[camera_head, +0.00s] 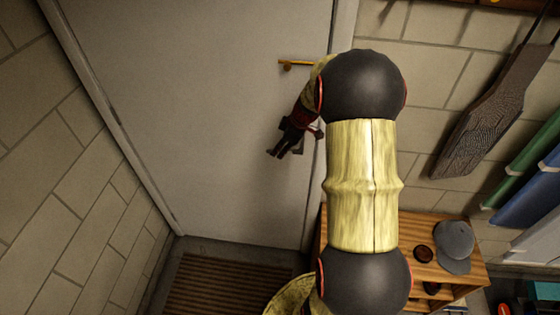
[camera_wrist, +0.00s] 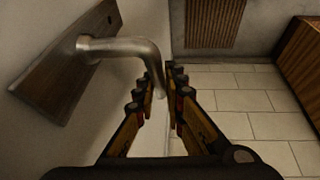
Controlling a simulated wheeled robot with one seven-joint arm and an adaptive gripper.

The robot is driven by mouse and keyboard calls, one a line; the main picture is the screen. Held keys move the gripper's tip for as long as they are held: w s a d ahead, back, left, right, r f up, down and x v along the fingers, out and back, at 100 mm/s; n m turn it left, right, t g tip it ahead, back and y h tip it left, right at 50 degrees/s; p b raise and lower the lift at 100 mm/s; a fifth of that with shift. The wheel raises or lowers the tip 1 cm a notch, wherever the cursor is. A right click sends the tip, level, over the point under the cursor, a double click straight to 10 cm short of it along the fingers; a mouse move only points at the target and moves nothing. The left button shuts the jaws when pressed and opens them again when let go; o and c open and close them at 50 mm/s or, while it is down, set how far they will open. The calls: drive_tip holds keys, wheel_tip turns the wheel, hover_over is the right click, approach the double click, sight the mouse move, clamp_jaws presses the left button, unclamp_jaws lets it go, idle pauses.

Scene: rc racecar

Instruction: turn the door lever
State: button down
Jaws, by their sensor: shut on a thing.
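In the wrist view the door lever (camera_wrist: 125,48) is a dull metal bar with a bent end. It stands out from a dark brown plate (camera_wrist: 65,70) on the pale surface at left. My gripper (camera_wrist: 161,80) is shut on the bent end of the lever, which passes down between the fingers. In the head view my gripper (camera_head: 285,148) shows in front of the grey door (camera_head: 200,90). A brass-coloured handle (camera_head: 298,63) shows on the door above it. My arm hides part of the door's right edge.
A brown ribbed mat (camera_head: 220,285) lies at the door's foot. A wooden shelf unit (camera_head: 450,276) with a grey cap (camera_head: 455,240) stands right of the door. Block walls flank the door. The tiled floor (camera_wrist: 240,100) in the wrist view is clear.

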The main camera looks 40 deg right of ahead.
drive_tip(key=shift+w+d+r+t+y+b, duration=0.15)
drive_tip(key=shift+r+t+y+b, duration=0.65)
drive_tip(key=shift+b, duration=2.6)
drive_tip(key=t+b, duration=0.1)
drive_tip(key=b, duration=0.1)
drive_tip(key=shift+r+b, duration=0.3)
drive_tip(key=shift+b, duration=0.1)
drive_tip(key=shift+r, duration=0.15)
drive_tip(key=c, duration=2.1)
unclamp_jaws()
drive_tip(key=shift+c, duration=0.2)
drive_tip(key=shift+o, duration=1.2)
drive_tip(key=shift+y, duration=0.3)
drive_tip(key=shift+o, duration=0.4)
drive_tip(key=shift+f, duration=0.2)
drive_tip(key=v, duration=1.2)
drive_tip(key=shift+s, duration=0.2)
drive_tip(key=shift+f+m, duration=0.1)
drive_tip(key=shift+m, duration=0.2)
